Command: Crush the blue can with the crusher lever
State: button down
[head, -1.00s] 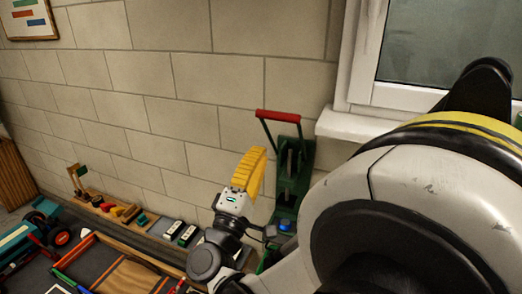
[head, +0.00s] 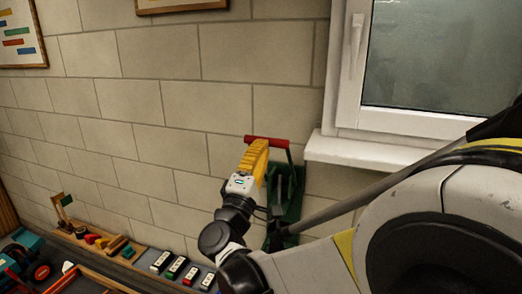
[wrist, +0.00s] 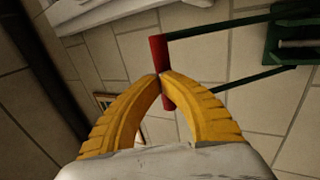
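The crusher (head: 288,190) is a green wall-side frame with a lever that ends in a red crossbar handle (head: 282,142). The handle stands raised and also shows in the wrist view (wrist: 157,50), with the green frame (wrist: 296,35) at upper right. My gripper (head: 262,146) is at the handle's left part in the head view. The blue can is not visible; my arm covers the crusher's lower part.
A white window sill (head: 355,152) juts out to the right of the crusher. A wooden ledge with blocks (head: 105,243) and small dark-and-white items (head: 175,268) runs along the wall at lower left. The brick wall (head: 150,110) is close behind my gripper.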

jog(key=w+d+r+g+p, duration=0.1)
jog(key=w+d+r+p, duration=0.1)
jog(key=w+r+p, duration=0.2)
jog(key=shift+w+r+p, duration=0.35)
jog(key=shift+w+p, duration=0.15)
jog(key=shift+w, duration=0.55)
